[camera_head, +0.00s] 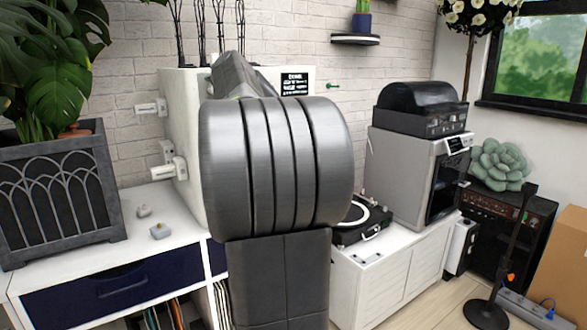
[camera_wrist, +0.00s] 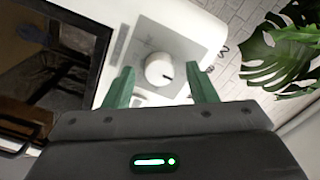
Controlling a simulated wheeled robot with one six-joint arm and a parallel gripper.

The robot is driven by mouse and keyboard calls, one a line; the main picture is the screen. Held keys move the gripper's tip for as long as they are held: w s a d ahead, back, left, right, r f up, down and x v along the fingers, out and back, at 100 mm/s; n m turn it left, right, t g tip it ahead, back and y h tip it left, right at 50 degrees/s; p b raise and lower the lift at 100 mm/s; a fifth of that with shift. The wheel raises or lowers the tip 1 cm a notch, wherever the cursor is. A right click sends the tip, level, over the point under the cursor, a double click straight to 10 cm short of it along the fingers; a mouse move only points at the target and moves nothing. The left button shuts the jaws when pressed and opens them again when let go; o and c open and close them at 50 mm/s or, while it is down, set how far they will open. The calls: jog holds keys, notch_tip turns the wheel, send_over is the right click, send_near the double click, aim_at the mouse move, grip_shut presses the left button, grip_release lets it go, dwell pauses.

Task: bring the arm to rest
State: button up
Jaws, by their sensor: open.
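My arm fills the middle of the head view, folded up in front of a white box (camera_head: 183,115). My gripper is not visible in the head view. In the wrist view my gripper (camera_wrist: 160,68) has its two green fingers spread apart with no object held. A white round knob (camera_wrist: 160,69) on a pale grey plate (camera_wrist: 178,45) shows beyond and between the fingers. I cannot tell how far off it is.
A planter (camera_head: 60,190) stands left on the white sideboard (camera_head: 110,258), with small grey pieces (camera_head: 160,231) nearby. A record player (camera_head: 362,222) and a grey machine (camera_head: 400,170) stand right. A microphone stand (camera_head: 485,313) and cardboard box (camera_head: 560,255) are far right.

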jog(key=shift+s+d, duration=0.1)
jog(key=b+v, duration=0.2)
jog(key=v, duration=1.2)
jog(key=w+a+m+p, duration=0.8)
jog(key=w+m+p, duration=0.3)
jog(key=m+p, duration=0.8)
jog(key=shift+w+p, duration=0.4)
jog(key=shift+p, duration=0.35)
jog(key=shift+f, duration=0.1)
